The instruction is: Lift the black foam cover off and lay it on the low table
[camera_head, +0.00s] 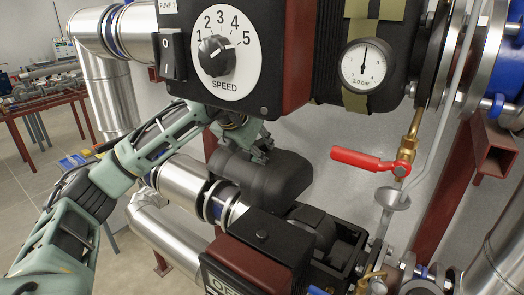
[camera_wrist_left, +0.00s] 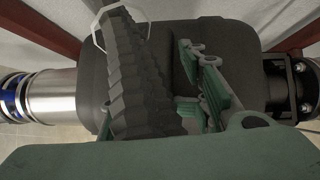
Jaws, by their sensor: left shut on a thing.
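The black foam cover (camera_head: 282,180) is a rounded dark block on the silver pipe run, below the speed control box. My left gripper (camera_head: 262,152) reaches over it from the left and is shut on its upper part. In the left wrist view the cover (camera_wrist_left: 95,65) fills the middle, between the silver pipe and a black flanged fitting. The gripper's green fingers (camera_wrist_left: 200,85) lie against it there. A dark ribbed shape in that view hides part of the cover. The cover still sits in line with the pipe. I cannot make out the low table. My right gripper is out of view.
The speed control box (camera_head: 225,50) and a pressure gauge (camera_head: 367,65) hang close above the cover. A red-handled valve (camera_head: 370,160) is to the right. A black and red unit (camera_head: 260,250) stands in front. Silver pipe (camera_head: 185,180) runs left. Open floor shows at far left.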

